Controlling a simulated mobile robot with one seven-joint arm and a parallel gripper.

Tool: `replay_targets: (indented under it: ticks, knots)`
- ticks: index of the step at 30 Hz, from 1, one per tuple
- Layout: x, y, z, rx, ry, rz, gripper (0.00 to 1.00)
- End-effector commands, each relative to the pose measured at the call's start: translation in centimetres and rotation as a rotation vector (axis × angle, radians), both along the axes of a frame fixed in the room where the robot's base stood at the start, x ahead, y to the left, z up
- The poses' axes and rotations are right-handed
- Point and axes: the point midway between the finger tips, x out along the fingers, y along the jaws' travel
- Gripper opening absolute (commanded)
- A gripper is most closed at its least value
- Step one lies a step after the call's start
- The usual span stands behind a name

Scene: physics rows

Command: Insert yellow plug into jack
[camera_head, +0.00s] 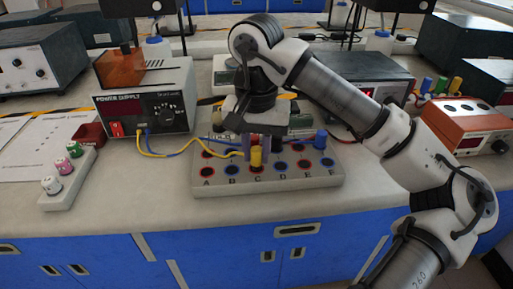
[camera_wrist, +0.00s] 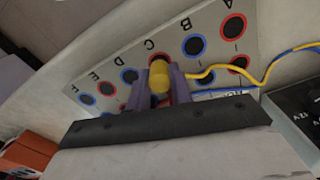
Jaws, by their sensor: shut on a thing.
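The yellow plug (camera_head: 256,157) is held upright between the purple fingers of my gripper (camera_head: 262,147). The plug also shows in the wrist view (camera_wrist: 160,80), with the fingers (camera_wrist: 162,96) on either side of it. The jack panel (camera_head: 205,187) is a grey board with two rows of red- and blue-ringed jacks lettered A to F. The plug is over the red-ringed jack (camera_wrist: 158,57) by letter C and partly covers it. I cannot tell whether its tip is in the hole. A yellow cable (camera_head: 190,154) runs from the plug to the power supply (camera_head: 145,98).
A blue plug (camera_head: 320,139) stands at the panel's right rear, its cable passing behind the yellow plug. A small block with white, pink and green knobs (camera_head: 67,178) lies left. An orange-topped instrument (camera_head: 465,124) stands right. The counter before the panel is clear.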

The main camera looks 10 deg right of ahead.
Motion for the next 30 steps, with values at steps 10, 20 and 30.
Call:
replay_targets:
  ticks: [10, 20, 30]
  knots:
    - [0.0, 0.0, -0.8, 0.000, 0.000, 0.000, 0.00]
    - [0.0, 0.0, -1.1, 0.000, 0.000, 0.000, 0.00]
    - [0.0, 0.0, -1.1, 0.000, 0.000, 0.000, 0.47]
